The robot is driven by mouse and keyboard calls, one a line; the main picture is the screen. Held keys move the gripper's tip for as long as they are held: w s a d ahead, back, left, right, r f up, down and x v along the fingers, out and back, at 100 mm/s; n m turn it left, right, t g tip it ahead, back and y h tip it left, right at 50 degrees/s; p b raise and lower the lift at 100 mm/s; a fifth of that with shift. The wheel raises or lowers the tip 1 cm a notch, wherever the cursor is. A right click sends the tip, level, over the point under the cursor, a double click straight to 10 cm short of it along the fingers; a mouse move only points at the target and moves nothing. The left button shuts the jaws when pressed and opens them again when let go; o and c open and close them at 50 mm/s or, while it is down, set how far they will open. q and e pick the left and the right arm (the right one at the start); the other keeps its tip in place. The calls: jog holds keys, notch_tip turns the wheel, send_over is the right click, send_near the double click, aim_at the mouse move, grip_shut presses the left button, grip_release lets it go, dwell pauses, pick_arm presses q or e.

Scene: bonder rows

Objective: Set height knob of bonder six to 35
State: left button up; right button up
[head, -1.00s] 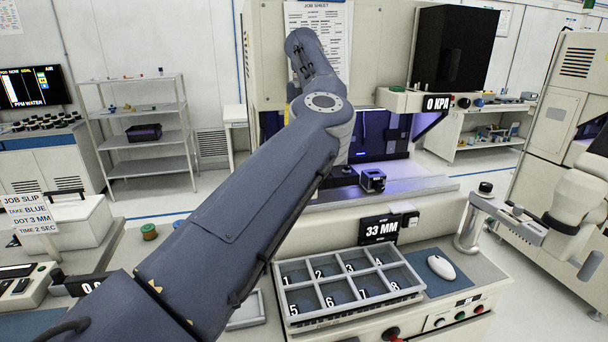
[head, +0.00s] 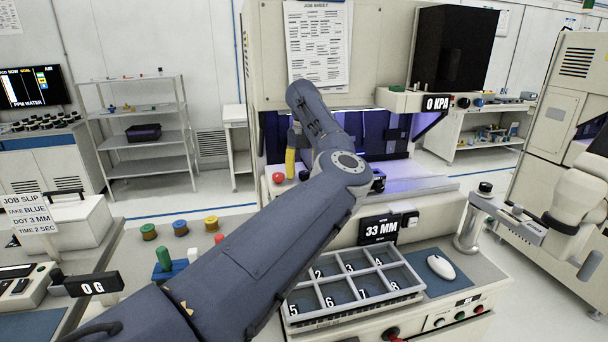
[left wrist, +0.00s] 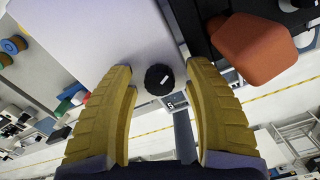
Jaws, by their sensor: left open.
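My left gripper (left wrist: 160,68) is open, its two yellow fingers spread. In the left wrist view a round black knob (left wrist: 159,79) with a white mark shows between the fingertips, with a gap on both sides; I cannot tell how far beyond them it lies. In the head view the gripper (head: 291,172) hangs tips down at the left front of the bonder, by a red mushroom button (head: 278,177). The knob is not visible there. The display (head: 380,229) reads 33 MM. My right gripper is not in view.
An orange-red rounded block (left wrist: 255,45) is close to the right finger in the left wrist view. A numbered tray (head: 350,312) lies in front of the bonder, beside a white mouse (head: 441,267). Coloured spools (head: 180,228) stand on the bench at left.

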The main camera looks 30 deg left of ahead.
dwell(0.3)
pick_arm(q)
grip_shut()
jog(key=shift+n, duration=0.3)
jog(key=n, duration=0.5)
jog(key=shift+n, duration=0.3)
jog(key=n, duration=0.5)
jog(key=shift+n, duration=0.3)
dwell(0.3)
grip_release()
